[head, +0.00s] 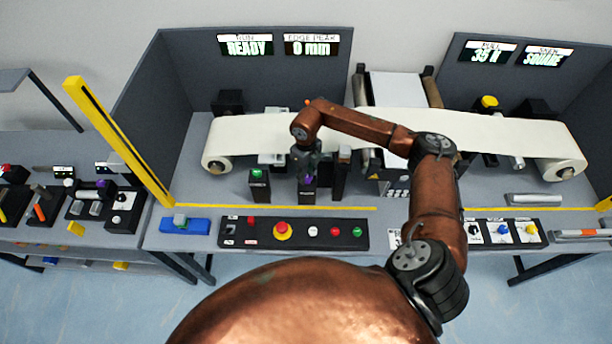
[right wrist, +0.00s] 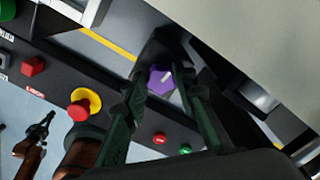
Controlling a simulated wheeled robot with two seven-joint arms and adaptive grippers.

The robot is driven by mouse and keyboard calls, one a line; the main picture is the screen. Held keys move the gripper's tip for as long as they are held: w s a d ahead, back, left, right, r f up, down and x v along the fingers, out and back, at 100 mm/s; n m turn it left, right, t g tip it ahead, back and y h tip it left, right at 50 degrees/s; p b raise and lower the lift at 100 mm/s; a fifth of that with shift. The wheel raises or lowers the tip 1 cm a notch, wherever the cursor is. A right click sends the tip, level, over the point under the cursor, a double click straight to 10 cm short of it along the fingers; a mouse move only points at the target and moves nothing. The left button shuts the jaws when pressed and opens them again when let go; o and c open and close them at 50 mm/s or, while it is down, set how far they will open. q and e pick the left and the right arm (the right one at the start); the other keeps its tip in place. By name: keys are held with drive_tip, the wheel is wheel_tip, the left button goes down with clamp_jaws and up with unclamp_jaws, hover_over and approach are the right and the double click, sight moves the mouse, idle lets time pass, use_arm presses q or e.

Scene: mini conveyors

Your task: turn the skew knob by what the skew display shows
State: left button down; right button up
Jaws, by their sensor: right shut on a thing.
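The purple skew knob (right wrist: 160,80) has a pale pointer mark and sits on a dark block. It also shows in the head view (head: 308,181), mostly under my right gripper (head: 307,175). In the right wrist view the fingers of my right gripper (right wrist: 161,84) are on either side of the knob, shut on it. The skew display (head: 547,58) on the right back panel reads SQUARE. At the lower left of the right wrist view is a small copper and dark part that looks like my left gripper (right wrist: 38,132); its jaw state is unclear.
A white web (head: 240,140) runs over rollers behind the knob. A control strip (head: 265,240) with a red stop button (head: 283,230) lies in front. Other displays read READY, 0 mm and a pull figure (head: 487,54).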

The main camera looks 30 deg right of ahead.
sight(306, 177)
idle(0.5)
drive_tip(key=o, duration=1.2)
drive_tip(key=shift+c, duration=0.2)
wheel_tip(306, 177, up, 12)
